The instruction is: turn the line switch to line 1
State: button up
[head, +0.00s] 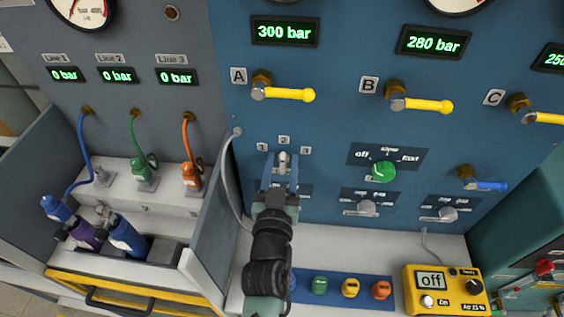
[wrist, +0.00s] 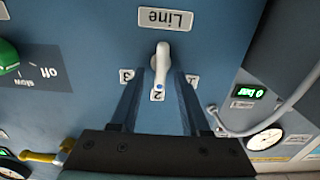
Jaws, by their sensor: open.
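The line switch is a small light-coloured lever knob (wrist: 161,62) on the blue panel, below the labels 1, 2 and 3 in the head view (head: 283,158). The wrist view is upside down; there the lever points at the label 2 (wrist: 157,96). The label 1 (wrist: 191,83) is to its right and the label 3 (wrist: 126,75) to its left. My gripper (wrist: 160,78) is open, with one finger on each side of the lever and visible gaps between. In the head view my gripper (head: 281,170) hides the panel just below the switch.
A green speed knob (head: 382,171) sits to the right of the switch. Yellow valve handles (head: 290,94) stick out above. A grey hose (head: 226,175) hangs to the left. Coloured caps (head: 350,288) and a yellow meter (head: 440,290) lie on the bench below.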

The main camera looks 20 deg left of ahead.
jog(key=shift+c, duration=0.3)
grip_shut()
jog(key=shift+a+n, duration=0.1)
jog(key=shift+n, duration=0.3)
jog(key=n, duration=0.5)
jog(key=shift+s+a+f+n, duration=0.1)
jog(key=shift+a+f+n, duration=0.05)
jog(key=shift+a+n, duration=0.15)
jog(key=n, duration=0.5)
jog(key=shift+a+f+b, duration=0.2)
jog(key=shift+f+b, duration=0.05)
jog(key=shift+b, duration=0.05)
jog(key=shift+n, duration=0.4)
jog(key=shift+o, duration=0.3)
grip_release()
jog(key=shift+s, duration=0.1)
